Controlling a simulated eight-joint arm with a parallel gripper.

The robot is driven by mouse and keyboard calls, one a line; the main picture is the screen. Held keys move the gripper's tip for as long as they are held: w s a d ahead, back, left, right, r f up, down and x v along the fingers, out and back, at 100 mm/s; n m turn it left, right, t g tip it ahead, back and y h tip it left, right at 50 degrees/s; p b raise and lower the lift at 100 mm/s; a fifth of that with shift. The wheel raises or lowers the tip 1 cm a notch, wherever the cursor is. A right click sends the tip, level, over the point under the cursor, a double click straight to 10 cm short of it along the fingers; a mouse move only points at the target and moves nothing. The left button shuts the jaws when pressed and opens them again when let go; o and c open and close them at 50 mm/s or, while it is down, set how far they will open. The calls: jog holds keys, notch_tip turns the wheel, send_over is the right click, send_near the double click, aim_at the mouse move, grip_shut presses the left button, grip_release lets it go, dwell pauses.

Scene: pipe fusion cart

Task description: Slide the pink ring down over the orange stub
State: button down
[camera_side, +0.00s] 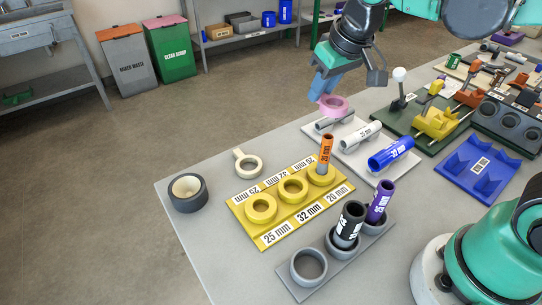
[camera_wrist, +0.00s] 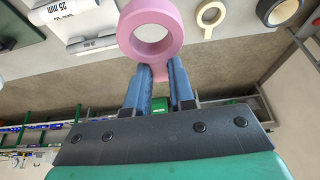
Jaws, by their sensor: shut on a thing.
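The pink ring (camera_side: 334,105) is held in my gripper (camera_side: 324,87) above the white board with pipes, clear of the stub. In the wrist view the ring (camera_wrist: 151,31) stands out past the blue fingertips (camera_wrist: 160,75), which are shut on its tab. The orange stub (camera_side: 326,148) stands upright in a yellow socket at the far right corner of the yellow plate (camera_side: 270,233). My gripper is behind and above the stub in the side view. The stub is not visible in the wrist view.
Yellow cups (camera_side: 293,189) share the plate. A grey holder (camera_side: 308,268) carries black (camera_side: 349,224) and purple (camera_side: 380,201) pipes in front. A blue pipe (camera_side: 391,153) and grey pipes lie on the white board (camera_side: 346,164). A cream ring (camera_side: 248,165) and a tape roll (camera_side: 187,192) lie left.

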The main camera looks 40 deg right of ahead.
jog(key=shift+f, duration=1.95)
jog(key=shift+f, duration=1.7)
jog(key=c, duration=0.7)
grip_release()
jog(key=shift+o, duration=0.2)
jog(key=shift+s+r, duration=0.1)
